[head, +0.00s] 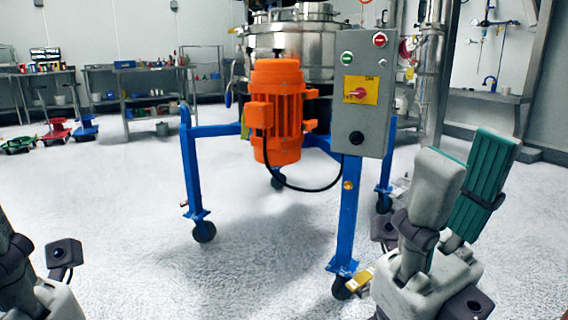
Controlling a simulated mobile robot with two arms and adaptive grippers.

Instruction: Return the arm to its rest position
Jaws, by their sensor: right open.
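My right gripper (470,165) is at the lower right of the head view, with its fingers pointing up. The fingers are apart and one teal pad shows. I see nothing held between them. It is in front and to the right of the powder sifter (330,45), a steel drum on a blue wheeled frame (192,165). My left gripper (12,250) shows only in part at the lower left edge. Its fingertips are cut off or hidden. The sifter's grey control box (372,125) has a green button, a red button and a red knob on a yellow plate.
An orange motor (277,105) hangs on the sifter's front, with a black cable looping to the control box. Workbenches (140,68) stand along the back left wall. Red, green and blue trolleys (57,130) are at far left. The floor (120,220) left of the sifter is clear.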

